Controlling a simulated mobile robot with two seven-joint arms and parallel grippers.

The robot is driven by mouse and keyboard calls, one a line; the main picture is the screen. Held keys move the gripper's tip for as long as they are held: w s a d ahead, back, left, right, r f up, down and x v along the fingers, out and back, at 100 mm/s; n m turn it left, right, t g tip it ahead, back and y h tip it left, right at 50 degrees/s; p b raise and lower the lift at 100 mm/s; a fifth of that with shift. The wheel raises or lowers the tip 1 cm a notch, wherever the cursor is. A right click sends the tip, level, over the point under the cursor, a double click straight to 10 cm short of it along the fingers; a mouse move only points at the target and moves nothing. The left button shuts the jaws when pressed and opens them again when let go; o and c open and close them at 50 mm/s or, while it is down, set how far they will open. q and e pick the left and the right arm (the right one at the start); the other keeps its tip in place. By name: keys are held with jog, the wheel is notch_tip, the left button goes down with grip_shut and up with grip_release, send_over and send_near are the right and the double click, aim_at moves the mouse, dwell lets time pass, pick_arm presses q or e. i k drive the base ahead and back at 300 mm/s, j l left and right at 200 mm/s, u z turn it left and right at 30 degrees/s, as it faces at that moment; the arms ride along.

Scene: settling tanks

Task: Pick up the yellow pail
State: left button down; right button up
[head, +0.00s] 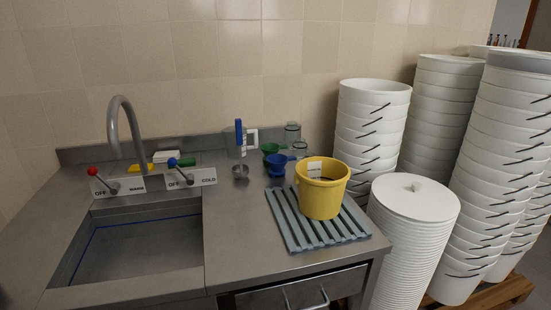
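The yellow pail (320,196) stands upright on a grey slatted rack (286,225) at the right part of the steel counter. It has a white label near its far rim, and its mouth faces up. Its inside shows only in part, and I cannot tell whether it holds anything. Neither of my grippers shows in the head view.
A steel sink (135,250) with a tap (127,125) and two levers is at the left. Stacked white buckets (372,125) and lids (413,200) crowd the right.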

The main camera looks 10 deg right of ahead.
aim_at(321, 189)
jog(key=i+l+z, duration=0.1)
jog(key=l+z, duration=0.15)
jog(key=l, duration=0.15)
jog(key=i+l+z, duration=0.2)
jog(key=l, duration=0.2)
jog(key=i+l+z, duration=0.45)
jog(key=l, duration=0.25)
jog(key=k+l, duration=0.05)
jog(key=k, duration=0.05)
